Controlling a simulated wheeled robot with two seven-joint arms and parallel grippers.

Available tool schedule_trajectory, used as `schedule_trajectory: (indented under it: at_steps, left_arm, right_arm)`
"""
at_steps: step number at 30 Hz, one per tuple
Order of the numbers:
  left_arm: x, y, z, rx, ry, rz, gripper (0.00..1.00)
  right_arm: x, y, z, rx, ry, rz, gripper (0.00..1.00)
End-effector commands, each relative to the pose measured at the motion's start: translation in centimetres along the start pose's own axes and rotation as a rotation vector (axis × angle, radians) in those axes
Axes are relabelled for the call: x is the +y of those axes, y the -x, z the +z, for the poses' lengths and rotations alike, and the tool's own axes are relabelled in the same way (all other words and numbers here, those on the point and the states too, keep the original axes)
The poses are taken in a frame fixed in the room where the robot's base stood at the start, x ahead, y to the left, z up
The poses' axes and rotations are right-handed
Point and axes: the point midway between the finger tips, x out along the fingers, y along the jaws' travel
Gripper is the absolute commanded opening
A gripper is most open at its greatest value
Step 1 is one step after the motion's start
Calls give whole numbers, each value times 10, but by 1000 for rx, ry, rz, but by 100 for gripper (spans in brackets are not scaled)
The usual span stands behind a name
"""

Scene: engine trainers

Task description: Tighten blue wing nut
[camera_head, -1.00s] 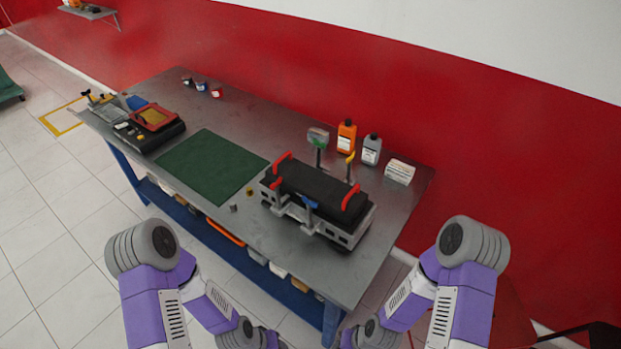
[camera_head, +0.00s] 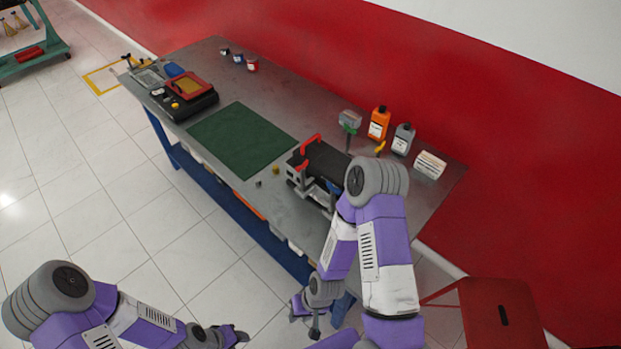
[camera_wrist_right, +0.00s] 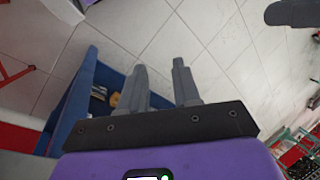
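The engine trainer (camera_head: 322,158), a black-topped block with red handles, sits on the grey bench, its right part hidden behind my right arm. A small blue piece (camera_head: 333,187), probably the blue wing nut, shows on its front side, close beside my arm and partly hidden. A green wing nut (camera_head: 349,129) and a yellow one (camera_head: 380,147) stand up along its back. My right gripper (camera_head: 304,322) is low in front of the bench, away from the trainer; in the right wrist view its fingers (camera_wrist_right: 160,66) are apart and empty. My left gripper (camera_head: 241,336) is at the bottom edge, its fingers unclear.
The metal bench (camera_head: 222,85) holds a green mat (camera_head: 243,139), a black-and-red device (camera_head: 187,98), an orange bottle (camera_head: 379,123), a grey bottle (camera_head: 402,140) and a white box (camera_head: 430,164).

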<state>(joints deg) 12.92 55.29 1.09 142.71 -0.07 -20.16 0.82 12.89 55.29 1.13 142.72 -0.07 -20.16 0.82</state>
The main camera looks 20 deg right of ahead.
Motion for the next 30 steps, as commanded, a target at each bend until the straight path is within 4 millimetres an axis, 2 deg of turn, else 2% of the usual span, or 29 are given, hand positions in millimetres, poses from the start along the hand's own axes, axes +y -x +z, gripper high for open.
schedule_trajectory:
  at_steps: [1, 9, 11, 13, 17, 20, 21, 24, 27, 30]
  left_arm:
    - [8, 19, 1, 1, -1, 1, 45]
    - [30, 78, 3, 1, -2, 1, 45]
    - [26, 67, 2, 2, -3, 2, 45]
    - [25, 65, 3, 0, -1, 1, 45]
    - [24, 64, 3, 0, -1, 1, 45]
    - [24, 64, 3, 0, -1, 1, 45]
    - [24, 64, 3, 1, -1, 1, 45]
    - [24, 64, 3, 1, -1, 1, 45]
    - [24, 64, 3, 1, -1, 1, 45]
    - [24, 64, 3, 1, -1, 1, 45]
  right_arm:
    - [-7, 19, 1, 1, 0, 0, 32]
    - [-29, 78, 3, 1, 0, 0, 32]
    - [-28, 74, -32, 16, 68, -4, 32]
    - [-28, 83, -62, 15, 144, 0, 32]
    - [-26, 118, -121, 15, 291, 33, 32]
    - [-20, 162, -167, 10, 407, 87, 32]
    - [-17, 185, -184, 7, 450, 116, 32]
    - [-7, 244, -217, -8, 534, 195, 32]
    - [3, 296, -235, -29, 584, 266, 32]
    - [10, 336, -244, -46, 608, 317, 32]
